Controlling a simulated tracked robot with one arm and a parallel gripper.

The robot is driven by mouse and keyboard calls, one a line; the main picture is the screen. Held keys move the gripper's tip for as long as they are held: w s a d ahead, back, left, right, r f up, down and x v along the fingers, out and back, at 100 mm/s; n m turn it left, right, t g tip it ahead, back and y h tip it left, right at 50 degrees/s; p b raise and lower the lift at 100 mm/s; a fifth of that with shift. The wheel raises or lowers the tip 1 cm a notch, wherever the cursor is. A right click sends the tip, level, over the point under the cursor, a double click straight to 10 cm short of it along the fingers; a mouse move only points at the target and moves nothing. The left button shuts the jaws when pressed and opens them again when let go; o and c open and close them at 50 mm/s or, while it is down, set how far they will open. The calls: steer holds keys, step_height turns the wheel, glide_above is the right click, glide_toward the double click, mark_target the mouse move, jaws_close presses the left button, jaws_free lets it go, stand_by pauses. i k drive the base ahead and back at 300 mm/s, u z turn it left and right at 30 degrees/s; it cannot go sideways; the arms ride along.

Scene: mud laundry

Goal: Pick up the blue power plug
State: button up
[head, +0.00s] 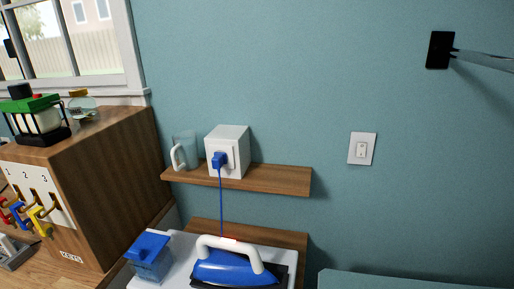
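The blue power plug (219,160) sits at the front face of a white box (235,140) on the wooden wall shelf, and it looks plugged in. A thin blue cord (221,203) hangs from the plug, passes in front of the shelf edge and runs down behind the handle of the blue iron (235,270). My gripper is not in view.
A clear mug (187,150) stands left of the white box on the shelf (270,180). Below are a blue-lidded container (149,257) and the iron. A wooden cabinet (110,160) with a lantern (40,117) fills the left. A light switch (362,149) is right.

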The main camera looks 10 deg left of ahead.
mark_target(220, 158)
steer(key=u, duration=0.15)
steer(key=i, duration=1.25)
steer(key=u, duration=0.5)
